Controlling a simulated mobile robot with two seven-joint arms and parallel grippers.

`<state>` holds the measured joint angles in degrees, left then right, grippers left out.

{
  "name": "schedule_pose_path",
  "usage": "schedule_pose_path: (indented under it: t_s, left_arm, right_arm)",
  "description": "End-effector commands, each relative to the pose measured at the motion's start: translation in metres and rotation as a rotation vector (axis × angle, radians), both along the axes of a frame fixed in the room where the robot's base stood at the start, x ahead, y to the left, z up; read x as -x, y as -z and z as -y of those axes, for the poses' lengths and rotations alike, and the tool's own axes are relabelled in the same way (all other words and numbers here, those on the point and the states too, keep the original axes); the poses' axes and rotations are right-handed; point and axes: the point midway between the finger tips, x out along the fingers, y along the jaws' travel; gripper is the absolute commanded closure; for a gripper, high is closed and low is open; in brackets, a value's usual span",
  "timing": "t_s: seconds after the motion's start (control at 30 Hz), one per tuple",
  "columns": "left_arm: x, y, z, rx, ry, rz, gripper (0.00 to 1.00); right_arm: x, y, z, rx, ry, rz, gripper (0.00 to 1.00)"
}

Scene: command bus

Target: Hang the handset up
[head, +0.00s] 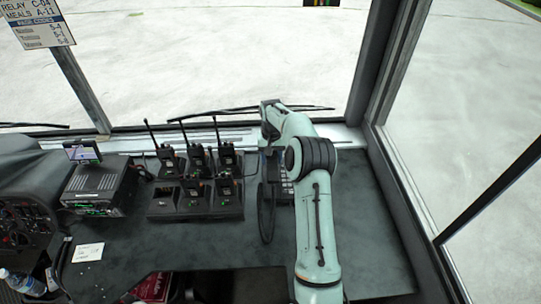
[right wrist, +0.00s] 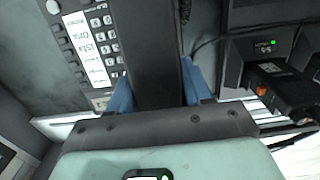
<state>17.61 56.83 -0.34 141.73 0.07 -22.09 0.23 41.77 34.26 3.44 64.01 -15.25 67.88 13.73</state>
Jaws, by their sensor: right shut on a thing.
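The dark handset (right wrist: 150,50) is between the blue fingers of my right gripper (right wrist: 159,88), which is shut on it. In the right wrist view it lies over or just beside the desk phone (right wrist: 70,50) with its keypad and labelled panel. I cannot tell whether the handset touches its cradle. In the head view, part of the phone (head: 286,190) shows behind my right arm. A dark looped cord (head: 265,215) hangs beside it. My forearm and wrist hide most of the grip there. My left gripper is not in view.
A charger rack (head: 195,213) with several handheld radios stands just left of the phone, antennas upright. A radio unit (head: 100,187) with a small screen is further left. The windscreen and pillar (head: 376,70) bound the dash. The dash right of my arm is clear.

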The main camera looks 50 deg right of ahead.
Motion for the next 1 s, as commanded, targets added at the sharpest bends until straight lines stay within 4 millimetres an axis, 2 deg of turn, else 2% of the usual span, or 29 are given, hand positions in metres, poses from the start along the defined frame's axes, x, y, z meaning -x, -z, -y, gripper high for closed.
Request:
schedule_pose_path:
  t_s: [0.3, 0.5, 1.0]
  left_arm:
    - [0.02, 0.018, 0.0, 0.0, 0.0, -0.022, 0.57]
    - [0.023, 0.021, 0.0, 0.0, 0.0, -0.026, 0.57]
    - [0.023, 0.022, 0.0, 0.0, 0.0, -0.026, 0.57]
  right_arm:
    - [0.001, 0.034, 0.0, 0.001, 0.0, -0.002, 0.92]
    - [0.0, 0.05, 0.0, 0.001, 0.001, -0.001, 0.92]
    - [-0.001, 0.057, 0.0, 0.002, 0.0, 0.001, 0.92]
